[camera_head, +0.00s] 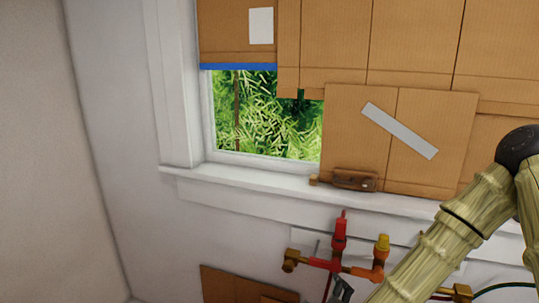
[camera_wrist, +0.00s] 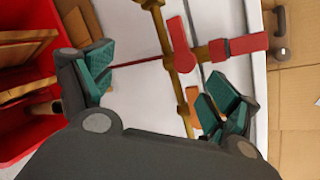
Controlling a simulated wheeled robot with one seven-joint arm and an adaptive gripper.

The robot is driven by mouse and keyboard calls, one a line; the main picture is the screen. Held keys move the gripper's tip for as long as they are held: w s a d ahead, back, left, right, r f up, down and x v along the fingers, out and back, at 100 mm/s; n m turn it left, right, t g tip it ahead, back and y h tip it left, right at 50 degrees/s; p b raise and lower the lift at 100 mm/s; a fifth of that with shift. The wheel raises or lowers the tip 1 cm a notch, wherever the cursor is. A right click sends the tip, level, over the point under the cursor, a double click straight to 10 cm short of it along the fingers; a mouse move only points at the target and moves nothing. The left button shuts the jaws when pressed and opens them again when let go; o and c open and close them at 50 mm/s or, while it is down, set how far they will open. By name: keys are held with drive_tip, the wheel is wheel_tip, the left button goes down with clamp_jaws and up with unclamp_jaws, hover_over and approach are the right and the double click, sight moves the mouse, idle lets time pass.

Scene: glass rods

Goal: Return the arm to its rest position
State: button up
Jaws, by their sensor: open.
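In the wrist view my gripper (camera_wrist: 160,76) is open, with its two teal-padded fingers spread wide apart and nothing held between them. Brass and red piping (camera_wrist: 178,60) shows beyond the gap between the fingers. In the head view my arm (camera_head: 450,225), with a pale bamboo-like surface, is bent at the right side and slopes down to the bottom edge. No glass rod shows in either view.
Red and brass pipes with valves (camera_head: 338,240) are on the wall below the window sill (camera_head: 250,188), close to my arm. Cardboard (camera_head: 400,140) covers much of the window. In the wrist view a red container (camera_wrist: 28,140) with wooden pieces is at the left.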

drive_tip(key=s+f+n+g+y, duration=0.1)
drive_tip(key=s+f+n+g, duration=0.3)
drive_tip(key=s+f+n, duration=0.55)
drive_tip(key=s+f+n+g+y, duration=0.1)
drive_tip(key=s+f+n+g, duration=0.35)
drive_tip(key=f, duration=0.75)
drive_tip(key=s+d+f+n+g, duration=0.1)
drive_tip(key=s+d+f+n, duration=0.1)
drive_tip(key=s, duration=0.4)
drive_tip(key=s+d+f+n+g, duration=0.2)
drive_tip(key=s+d+f+n, duration=0.1)
drive_tip(key=s+n, duration=0.3)
drive_tip(key=s+d+f+n+g+h, duration=0.1)
drive_tip(key=s+d+f+n+g, duration=0.1)
drive_tip(key=s, duration=0.6)
drive_tip(key=f+n, duration=0.1)
drive_tip(key=n, duration=0.1)
drive_tip(key=shift+s+d+f+n, duration=0.2)
drive_tip(key=shift+d+f+n, duration=0.1)
drive_tip(key=shift+f, duration=0.05)
